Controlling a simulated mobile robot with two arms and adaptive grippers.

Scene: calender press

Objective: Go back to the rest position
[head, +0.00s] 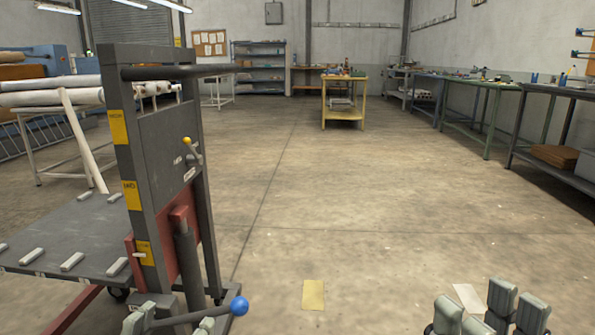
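My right gripper (487,309) is at the bottom right, its fingers apart and nothing seen between them, above the floor. My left gripper (175,322) is at the bottom left, cut off by the frame edge, with its visible fingertips apart. The dark lever with a blue ball knob (239,306) crosses the picture at these fingertips. I cannot tell whether they touch it. The lever belongs to a grey lift cart (155,150) with a flat platform.
The lift cart has a yellow-knobbed lever (187,141) and a top push bar (180,71). A yellow floor marker (313,295) lies ahead. White rolls (50,92) lie at left, workbenches (468,84) line the right wall. The middle floor is clear up to a yellow table (344,115).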

